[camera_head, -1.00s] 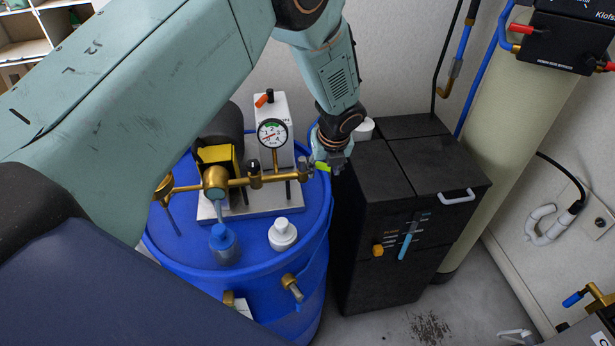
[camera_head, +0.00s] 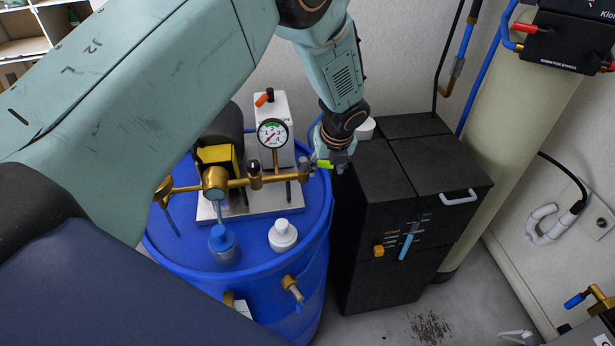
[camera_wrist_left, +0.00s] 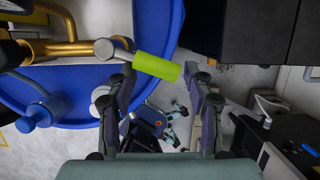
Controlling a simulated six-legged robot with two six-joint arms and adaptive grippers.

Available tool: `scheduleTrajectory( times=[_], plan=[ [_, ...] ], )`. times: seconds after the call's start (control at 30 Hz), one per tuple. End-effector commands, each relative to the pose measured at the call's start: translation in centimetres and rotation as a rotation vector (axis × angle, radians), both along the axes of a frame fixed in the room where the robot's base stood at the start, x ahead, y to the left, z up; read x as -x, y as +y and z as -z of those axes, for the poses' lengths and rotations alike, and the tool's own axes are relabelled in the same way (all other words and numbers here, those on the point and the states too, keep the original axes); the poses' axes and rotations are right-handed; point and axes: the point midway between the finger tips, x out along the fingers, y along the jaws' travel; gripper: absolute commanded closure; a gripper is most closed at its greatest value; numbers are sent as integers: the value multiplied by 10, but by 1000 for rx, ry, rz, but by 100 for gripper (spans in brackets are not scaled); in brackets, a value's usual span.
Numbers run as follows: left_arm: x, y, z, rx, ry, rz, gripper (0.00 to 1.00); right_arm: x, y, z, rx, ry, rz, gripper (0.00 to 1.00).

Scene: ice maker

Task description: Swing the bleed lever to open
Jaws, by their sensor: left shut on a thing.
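The bleed lever, with a yellow-green handle (camera_head: 323,164), sits at the right end of the brass pipe (camera_head: 240,182) above the blue barrel. My left gripper (camera_head: 338,164) is at the handle, between the barrel and the black cabinet. In the left wrist view the green handle (camera_wrist_left: 157,66) lies crosswise between the fingertips of my left gripper (camera_wrist_left: 160,72), which is shut on it. The handle points right and slightly down there, away from its grey pivot. My right gripper is not in view.
A pressure gauge (camera_head: 272,133) stands above the pipe. The black cabinet (camera_head: 400,250) stands close on the right, leaving a narrow gap.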

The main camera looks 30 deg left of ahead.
Motion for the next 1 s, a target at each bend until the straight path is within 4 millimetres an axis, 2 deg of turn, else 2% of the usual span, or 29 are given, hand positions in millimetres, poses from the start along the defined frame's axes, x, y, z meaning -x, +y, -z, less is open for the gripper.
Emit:
scheduleTrajectory(
  times=[0.03, 0.53, 0.7, 1.0],
  plan=[
    [-10, 0, -17, -4, -27, 8, 58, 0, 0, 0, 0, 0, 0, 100],
    [3, -10, -55, -4, -21, 5, 58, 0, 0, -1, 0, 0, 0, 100],
    [8, -13, -65, -4, -16, 3, 58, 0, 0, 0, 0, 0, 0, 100],
    [10, -13, -66, -3, -13, 1, 58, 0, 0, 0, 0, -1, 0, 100]
  ],
)
